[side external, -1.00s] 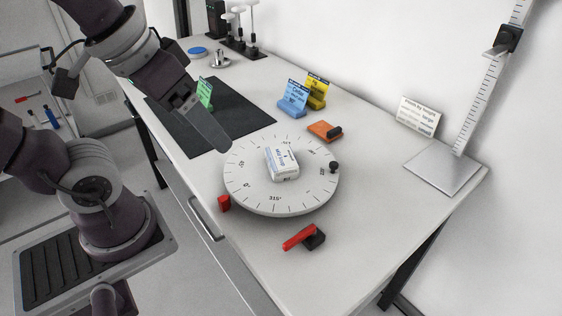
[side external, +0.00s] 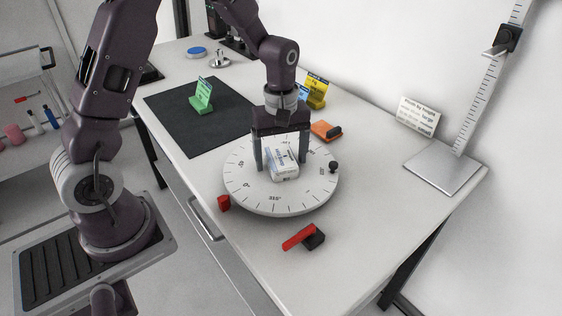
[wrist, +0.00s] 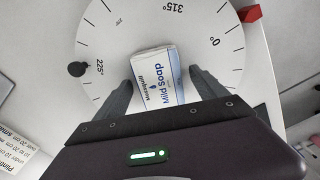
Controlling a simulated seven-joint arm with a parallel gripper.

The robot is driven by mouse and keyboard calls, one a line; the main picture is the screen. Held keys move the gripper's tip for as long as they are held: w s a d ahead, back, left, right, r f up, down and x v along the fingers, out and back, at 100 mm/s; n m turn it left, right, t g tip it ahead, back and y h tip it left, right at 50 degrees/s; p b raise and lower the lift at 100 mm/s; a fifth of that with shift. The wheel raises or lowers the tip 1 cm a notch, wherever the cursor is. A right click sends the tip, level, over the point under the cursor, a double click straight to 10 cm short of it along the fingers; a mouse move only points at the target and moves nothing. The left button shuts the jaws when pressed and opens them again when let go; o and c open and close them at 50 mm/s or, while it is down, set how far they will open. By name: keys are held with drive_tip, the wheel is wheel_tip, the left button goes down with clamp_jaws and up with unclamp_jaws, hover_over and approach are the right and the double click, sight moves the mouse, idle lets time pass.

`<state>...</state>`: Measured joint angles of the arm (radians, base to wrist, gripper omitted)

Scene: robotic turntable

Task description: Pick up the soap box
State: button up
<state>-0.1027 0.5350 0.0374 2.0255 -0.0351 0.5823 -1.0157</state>
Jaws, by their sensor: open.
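The soap box (side external: 283,166) is a small white and blue carton lying on the round white turntable (side external: 270,201). In the wrist view the soap box (wrist: 157,76) shows "Mild Soap" lettering, with its near end hidden behind my gripper's palm. My gripper (side external: 281,166) points down over the turntable and is open. Its two fingers stand on either side of the box in the side view. In the wrist view my gripper (wrist: 159,80) has one finger left and one right of the box, with a visible gap on each side.
A black knob (side external: 334,167) stands on the turntable's right rim. A red and black lever (side external: 303,237) lies in front. An orange block (side external: 325,131), blue and yellow card stands and a green card stand (side external: 203,97) are behind. A height gauge (side external: 447,167) stands at right.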

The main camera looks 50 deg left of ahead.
sight(281, 157)
drive_tip(key=shift+f, duration=0.2)
drive_tip(key=c, duration=1.7)
wheel_tip(281, 157, up, 9)
drive_tip(key=shift+f, duration=0.2)
wheel_tip(281, 157, down, 8)
drive_tip(key=shift+r+n, duration=0.1)
drive_tip(key=shift+n, duration=2.1)
drive_tip(key=shift+f, duration=0.3)
